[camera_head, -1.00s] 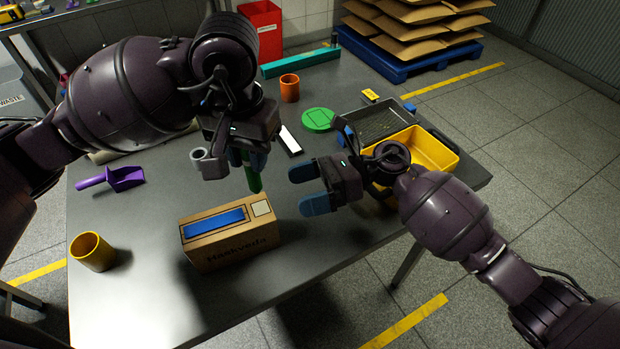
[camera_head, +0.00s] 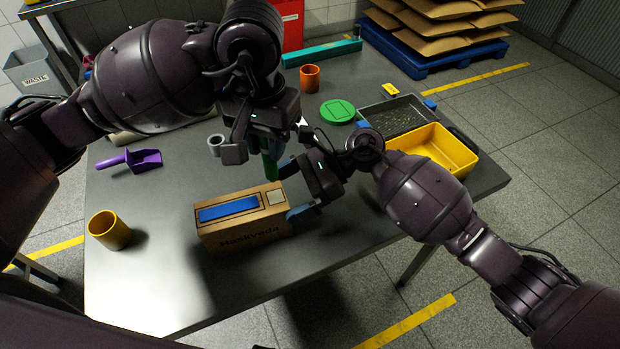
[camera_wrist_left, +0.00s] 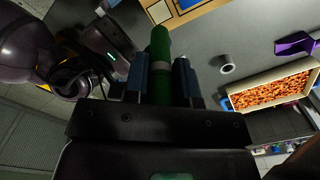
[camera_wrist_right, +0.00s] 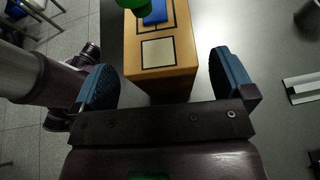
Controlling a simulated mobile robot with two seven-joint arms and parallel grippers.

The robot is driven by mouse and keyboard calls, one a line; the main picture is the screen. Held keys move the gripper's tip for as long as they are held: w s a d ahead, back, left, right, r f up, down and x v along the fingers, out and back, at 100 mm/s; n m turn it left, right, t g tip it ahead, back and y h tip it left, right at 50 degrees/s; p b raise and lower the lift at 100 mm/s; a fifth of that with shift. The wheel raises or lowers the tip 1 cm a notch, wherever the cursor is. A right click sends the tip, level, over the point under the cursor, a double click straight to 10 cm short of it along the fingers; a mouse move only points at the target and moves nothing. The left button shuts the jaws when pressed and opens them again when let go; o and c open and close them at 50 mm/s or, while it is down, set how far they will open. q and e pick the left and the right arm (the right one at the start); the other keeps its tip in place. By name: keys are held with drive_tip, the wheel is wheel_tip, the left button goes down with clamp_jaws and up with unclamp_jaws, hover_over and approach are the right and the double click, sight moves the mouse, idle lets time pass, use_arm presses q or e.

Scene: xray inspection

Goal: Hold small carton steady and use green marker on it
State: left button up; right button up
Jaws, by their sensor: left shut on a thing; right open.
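The small carton (camera_head: 243,229) stands on the table, brown, with a blue strip (camera_head: 229,209) and a pale square on top. My left gripper (camera_head: 268,150) is shut on the green marker (camera_head: 270,168), which points down just behind the carton's right part. The marker also shows between the fingers in the left wrist view (camera_wrist_left: 160,60). My right gripper (camera_head: 293,192) is open at the carton's right end. In the right wrist view its fingers (camera_wrist_right: 168,85) lie either side of the carton's near end (camera_wrist_right: 160,60); contact cannot be told.
A yellow cup (camera_head: 108,230) and a purple scoop (camera_head: 140,160) are on the left. An orange cup (camera_head: 310,78), a green disc (camera_head: 337,112), a dark tray (camera_head: 395,113) and a yellow bin (camera_head: 440,150) lie farther back.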

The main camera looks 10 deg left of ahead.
sight(271, 202)
drive_tip(key=shift+x, duration=2.15)
drive_tip(key=shift+c, duration=0.5)
drive_tip(key=c, duration=1)
